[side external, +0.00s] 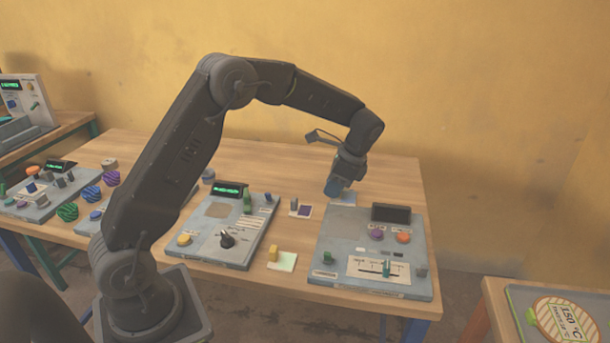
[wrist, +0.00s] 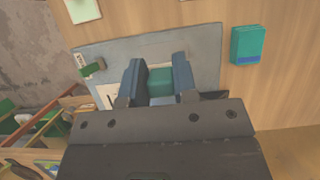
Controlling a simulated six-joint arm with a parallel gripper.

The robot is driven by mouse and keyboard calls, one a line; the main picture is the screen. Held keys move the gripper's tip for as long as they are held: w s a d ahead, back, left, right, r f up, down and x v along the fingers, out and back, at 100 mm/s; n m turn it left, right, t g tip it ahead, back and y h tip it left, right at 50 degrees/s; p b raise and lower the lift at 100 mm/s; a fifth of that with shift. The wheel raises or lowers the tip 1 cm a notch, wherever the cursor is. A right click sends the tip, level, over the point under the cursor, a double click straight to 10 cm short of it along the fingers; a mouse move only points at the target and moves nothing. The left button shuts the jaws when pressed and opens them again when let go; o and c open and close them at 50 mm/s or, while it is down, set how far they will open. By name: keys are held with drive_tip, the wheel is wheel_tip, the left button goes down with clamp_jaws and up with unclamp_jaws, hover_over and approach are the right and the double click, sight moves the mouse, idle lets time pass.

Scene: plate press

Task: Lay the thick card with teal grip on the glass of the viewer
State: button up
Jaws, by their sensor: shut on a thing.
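My gripper (wrist: 158,78) is shut on a teal block, the teal grip (wrist: 160,82), which sits between its two blue-grey fingers in the wrist view. The thick card below the grip cannot be made out. In the side view my gripper (side external: 339,188) points down over the back left part of the right-hand grey device (side external: 340,225); what it holds is hidden there. This device has a dark screen (side external: 391,213), a purple and an orange button, and a white slider panel. I cannot tell which surface is the viewer's glass.
A middle device (side external: 255,225) has a green display and a tan patch. Between the devices lie a pale card with a yellow block (side external: 273,254) and a small card with a purple patch (side external: 305,211). A teal box (wrist: 248,44) lies on bare wood in the wrist view.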

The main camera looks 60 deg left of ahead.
drive_tip(key=shift+w+d+f, duration=0.15)
drive_tip(key=shift+d+f, duration=0.05)
drive_tip(key=shift+d, duration=0.2)
approach(328, 225)
drive_tip(key=shift+x, duration=2.5)
drive_tip(key=shift+a+f, duration=0.15)
drive_tip(key=shift+f, duration=0.35)
drive_tip(key=o, duration=1)
drive_tip(key=shift+r, duration=0.1)
drive_tip(key=v, duration=1.3)
drive_tip(key=shift+r, duration=0.3)
drive_tip(key=shift+r, duration=0.1)
